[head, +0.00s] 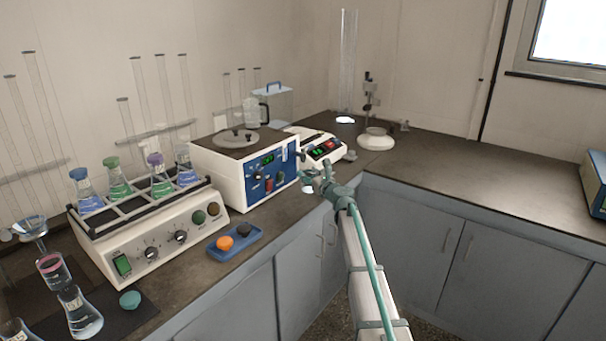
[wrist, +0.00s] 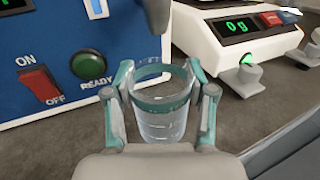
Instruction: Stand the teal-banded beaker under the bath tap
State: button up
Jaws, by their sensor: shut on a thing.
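The teal-banded beaker (wrist: 162,118) is clear glass, upright, with a teal band below its rim. My gripper (wrist: 161,98) is shut around it, with one finger on each side. I cannot tell whether its base touches the counter. In the head view my gripper (head: 322,187) is at the front right corner of the bath (head: 226,173), and the beaker (head: 308,187) shows only small and partly hidden. A grey spout-like part, seemingly the bath tap (wrist: 157,12), hangs near and above the beaker's rim in the wrist view; it also shows small in the head view (head: 301,156).
The bath's blue panel (wrist: 60,62) stands just left of my gripper. A balance (wrist: 240,38) with a green display and a grey knob is to the right. The counter's front edge runs close by. A blue tray (head: 236,243) with stoppers and a flask shaker (head: 155,240) lie farther left.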

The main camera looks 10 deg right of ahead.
aim_at(306, 171)
jog(key=x, duration=0.5)
jog(key=shift+d, duration=0.1)
jog(key=shift+s+f, duration=0.2)
jog(key=shift+f, duration=0.55)
jog(key=shift+f, duration=0.15)
jog(key=o, duration=1.2)
jog(key=shift+c, duration=0.2)
